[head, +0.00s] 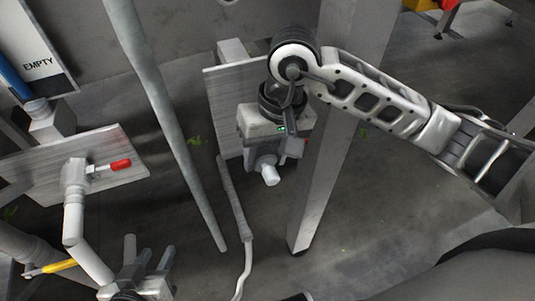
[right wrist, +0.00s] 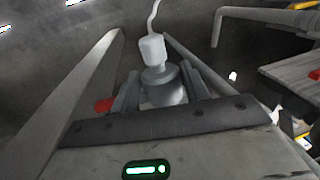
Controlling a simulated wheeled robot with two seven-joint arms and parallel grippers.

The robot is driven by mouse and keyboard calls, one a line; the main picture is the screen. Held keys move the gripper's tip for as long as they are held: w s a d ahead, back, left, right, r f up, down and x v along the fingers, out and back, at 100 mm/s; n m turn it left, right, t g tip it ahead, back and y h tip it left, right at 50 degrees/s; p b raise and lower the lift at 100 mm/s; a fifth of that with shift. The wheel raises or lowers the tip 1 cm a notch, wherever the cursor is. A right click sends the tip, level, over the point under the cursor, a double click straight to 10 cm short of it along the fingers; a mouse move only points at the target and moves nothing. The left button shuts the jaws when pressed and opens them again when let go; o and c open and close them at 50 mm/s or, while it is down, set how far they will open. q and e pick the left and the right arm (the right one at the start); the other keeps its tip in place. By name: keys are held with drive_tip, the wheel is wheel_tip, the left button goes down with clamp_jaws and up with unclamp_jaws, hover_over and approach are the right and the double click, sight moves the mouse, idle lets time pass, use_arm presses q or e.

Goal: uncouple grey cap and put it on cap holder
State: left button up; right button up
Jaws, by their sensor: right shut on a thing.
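My right gripper (head: 266,165) is in the middle of the head view, in front of a pale panel (head: 226,90). It is shut on a grey fitting with a pale tip, taken as the grey cap (head: 270,175). In the right wrist view, the cap (right wrist: 163,87) sits between the two fingers (right wrist: 160,90). I cannot tell whether the cap is still joined to anything; the gripper hides part of it. My left gripper (head: 154,260) is at the lower left in the head view, fingers apart, apparently empty. I cannot make out the cap holder.
A pale pipe (head: 74,215) with a red-handled valve (head: 120,165) stands at the left, before another panel (head: 40,175). A slanted grey pole (head: 165,110) and a wide post (head: 345,90) flank my right gripper. A pale hose (head: 247,260) hangs below.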

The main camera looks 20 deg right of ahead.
drive_tip(key=shift+b, duration=0.45)
idle(0.5)
idle(0.4)
drive_tip(key=shift+b, duration=0.5)
drive_tip(key=shift+b, duration=0.5)
idle(0.5)
drive_tip(key=shift+w+b, duration=0.6)
drive_tip(key=shift+w, duration=0.4)
